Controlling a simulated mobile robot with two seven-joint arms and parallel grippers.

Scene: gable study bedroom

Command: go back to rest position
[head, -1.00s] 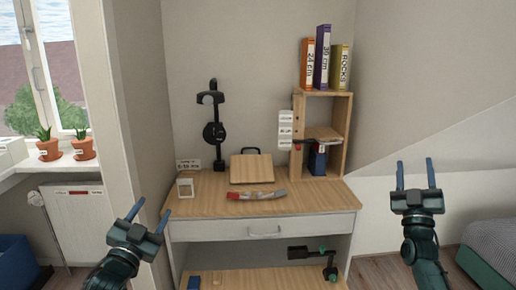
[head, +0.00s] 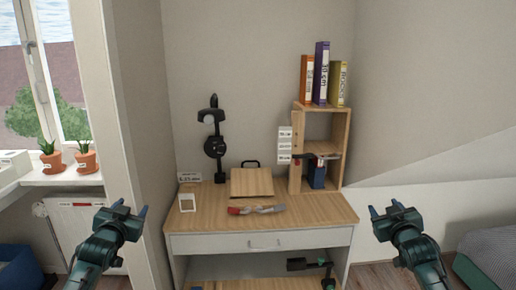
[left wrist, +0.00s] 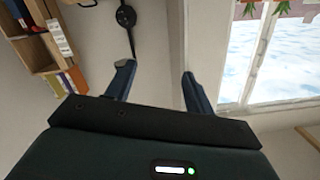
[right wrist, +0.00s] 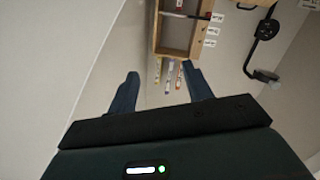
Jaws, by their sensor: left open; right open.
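My left gripper (head: 132,208) is open and empty, raised in front of the wall edge left of the desk. In the left wrist view its two fingers (left wrist: 155,82) stand apart with nothing between them. My right gripper (head: 384,209) is open and empty, to the right of the desk. In the right wrist view its fingers (right wrist: 160,88) are apart with nothing held. Neither gripper touches anything.
The wooden desk (head: 310,208) carries a wooden board (head: 252,183), a red and grey tool (head: 257,210), a white card (head: 187,203), a black stand (head: 218,146) and a shelf (head: 346,150) topped with binders (head: 321,73). Potted plants (head: 52,160) stand on the windowsill.

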